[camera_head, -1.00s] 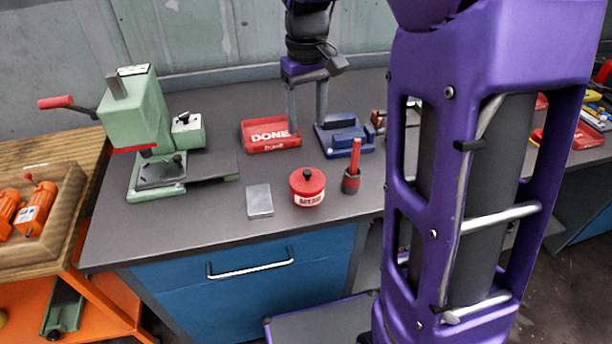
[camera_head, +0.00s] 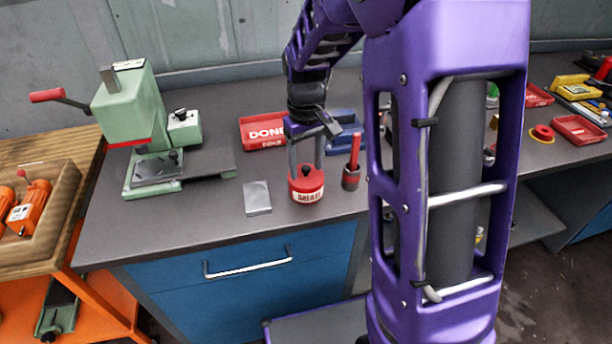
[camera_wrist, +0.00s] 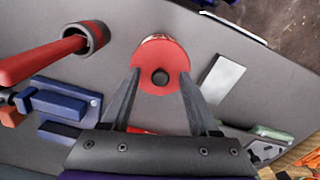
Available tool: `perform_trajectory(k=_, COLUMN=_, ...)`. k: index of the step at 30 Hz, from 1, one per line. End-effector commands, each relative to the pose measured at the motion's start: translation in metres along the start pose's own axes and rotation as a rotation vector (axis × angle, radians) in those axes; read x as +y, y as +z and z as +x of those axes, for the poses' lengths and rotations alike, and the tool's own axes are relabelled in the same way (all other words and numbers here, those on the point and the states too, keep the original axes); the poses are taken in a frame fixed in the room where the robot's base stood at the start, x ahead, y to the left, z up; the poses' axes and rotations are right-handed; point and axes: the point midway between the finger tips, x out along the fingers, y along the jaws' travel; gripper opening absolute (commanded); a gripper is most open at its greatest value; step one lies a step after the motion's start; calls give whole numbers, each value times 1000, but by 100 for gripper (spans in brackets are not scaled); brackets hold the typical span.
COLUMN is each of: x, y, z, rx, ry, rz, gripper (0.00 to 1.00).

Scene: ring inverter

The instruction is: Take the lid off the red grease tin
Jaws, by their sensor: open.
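The red grease tin (camera_head: 307,196) stands upright on the grey bench top, with a pale GREASE label on its side. How far the fingertips are above the lid is hard to tell.
A cup with a red-handled tool (camera_head: 351,175) stands close right of the tin. A grey plate (camera_head: 257,198) lies to its left. Behind are the red DONE tray (camera_head: 262,134) and a blue fixture (camera_head: 345,137). A green press (camera_head: 135,120) stands farther left.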

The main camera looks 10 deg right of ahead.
Motion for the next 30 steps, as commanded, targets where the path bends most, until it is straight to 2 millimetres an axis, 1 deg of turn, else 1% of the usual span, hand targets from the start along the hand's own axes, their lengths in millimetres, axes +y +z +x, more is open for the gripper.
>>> perform_trajectory(k=5, x=0, y=0, z=0, rx=0, ry=0, rz=0, gripper=62)
perform_trajectory(k=8, x=0, y=0, z=0, rx=0, ry=0, rz=0, gripper=45)
perform_trajectory(k=9, x=0, y=0, z=0, rx=0, ry=0, rz=0, gripper=38)
perform_trajectory(k=11, x=0, y=0, z=0, rx=0, ry=0, rz=0, gripper=27)
perform_trajectory(k=15, x=0, y=0, z=0, rx=0, ry=0, rz=0, gripper=2)
perform_trajectory(k=16, x=0, y=0, z=0, rx=0, ry=0, rz=0, gripper=0)
perform_trajectory(k=26, x=0, y=0, z=-1, rx=1, ry=0, rz=0, gripper=0)
perform_trajectory(k=28, x=0, y=0, z=-4, rx=1, ry=1, rz=0, gripper=0)
perform_trajectory(k=30, x=0, y=-1, z=-12, rx=3, ry=1, rz=0, gripper=0)
